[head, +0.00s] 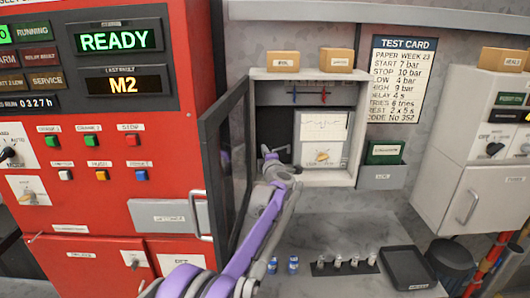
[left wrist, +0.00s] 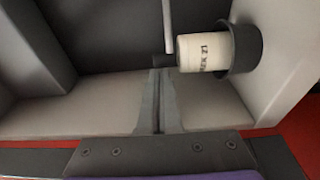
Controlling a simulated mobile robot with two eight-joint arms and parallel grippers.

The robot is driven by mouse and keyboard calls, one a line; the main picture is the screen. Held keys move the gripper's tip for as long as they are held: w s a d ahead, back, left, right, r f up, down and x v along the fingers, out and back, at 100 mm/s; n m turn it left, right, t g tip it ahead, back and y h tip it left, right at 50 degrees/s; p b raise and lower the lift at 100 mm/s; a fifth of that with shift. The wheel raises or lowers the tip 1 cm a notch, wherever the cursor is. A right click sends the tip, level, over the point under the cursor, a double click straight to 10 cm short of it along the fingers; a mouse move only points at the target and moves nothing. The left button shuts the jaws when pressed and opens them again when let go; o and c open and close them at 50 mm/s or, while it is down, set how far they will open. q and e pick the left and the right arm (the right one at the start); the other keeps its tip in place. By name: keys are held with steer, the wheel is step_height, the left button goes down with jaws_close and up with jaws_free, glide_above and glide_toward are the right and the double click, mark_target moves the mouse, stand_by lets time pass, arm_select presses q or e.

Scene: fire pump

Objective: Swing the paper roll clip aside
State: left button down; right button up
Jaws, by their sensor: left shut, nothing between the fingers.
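The recorder cabinet (head: 306,76) stands open on the wall in the head view. In the left wrist view, a white paper roll (left wrist: 196,52) with printed lettering sits in a dark round holder (left wrist: 245,48). A thin pale bar (left wrist: 167,25) with a dark block (left wrist: 163,60) at its lower end stands left of the roll; it looks like the clip. My left gripper (left wrist: 158,73) is shut and empty, its tips just below the dark block; contact is unclear. In the head view the left gripper (head: 267,152) is at the cabinet's left opening. My right gripper is out of view.
The glass door (head: 226,165) hangs open left of my arm, close to it. A recorder panel (head: 322,138) fills the cabinet's right part. Below are blue cylinders (head: 293,265), a row of small parts (head: 345,264) and a black tray (head: 408,268) on the counter.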

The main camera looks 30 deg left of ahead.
arm_select(q)
steer(key=shift+d, duration=0.1)
steer(key=shift+s+d, duration=0.15)
steer(key=shift+d, duration=0.1)
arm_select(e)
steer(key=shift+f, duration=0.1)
